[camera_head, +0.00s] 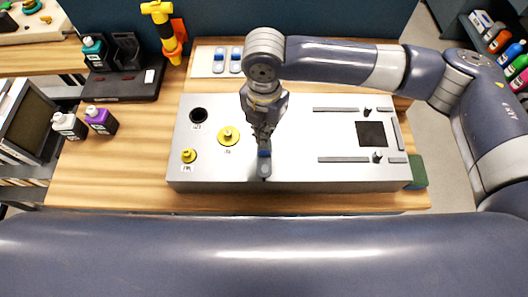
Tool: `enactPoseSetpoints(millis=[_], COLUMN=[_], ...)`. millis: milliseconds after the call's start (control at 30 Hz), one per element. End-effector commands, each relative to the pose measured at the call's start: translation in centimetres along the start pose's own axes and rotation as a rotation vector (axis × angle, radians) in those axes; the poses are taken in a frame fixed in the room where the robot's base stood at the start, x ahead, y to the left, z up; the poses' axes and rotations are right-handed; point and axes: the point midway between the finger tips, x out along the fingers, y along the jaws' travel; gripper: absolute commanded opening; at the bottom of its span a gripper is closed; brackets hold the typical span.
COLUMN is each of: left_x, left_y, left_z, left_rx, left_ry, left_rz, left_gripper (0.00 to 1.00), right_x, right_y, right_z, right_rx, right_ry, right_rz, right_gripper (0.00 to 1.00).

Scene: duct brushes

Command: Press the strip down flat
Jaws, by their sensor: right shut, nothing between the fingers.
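A silver panel box (215,172) lies on the wooden table. Thin grey strips lie on its right half: a long upper strip (345,109), a long lower strip (343,159) and an upright one (397,135) at the right. They frame a black square (371,134). My right gripper (264,143) points down over the middle of the panel, left of those strips, shut and empty. Just below its fingertips is a small blue and grey piece (264,168) at the panel's front; I cannot tell whether they touch. My left gripper is out of view.
Yellow knobs (228,134) and a black round hole (199,115) are on the panel's left. More blue and grey pieces lie on a white plate (204,67) behind it. Bottles (101,119) stand left. A green block (417,172) is at the right edge.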

Motion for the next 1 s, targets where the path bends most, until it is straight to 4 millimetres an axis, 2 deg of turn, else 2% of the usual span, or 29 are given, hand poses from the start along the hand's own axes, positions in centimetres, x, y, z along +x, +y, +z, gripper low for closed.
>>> enactPoseSetpoints(millis=[467, 1000], left_x=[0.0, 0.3], left_y=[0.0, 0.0], left_z=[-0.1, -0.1], left_rx=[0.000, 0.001], left_ry=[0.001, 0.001], left_rz=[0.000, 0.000], left_gripper=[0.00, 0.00], right_x=[0.0, 1.0], right_y=[0.0, 0.0], right_z=[0.0, 0.0], right_rx=[0.000, 0.000], right_ry=[0.000, 0.000], right_rz=[0.000, -0.001], right_gripper=[0.00, 0.00])
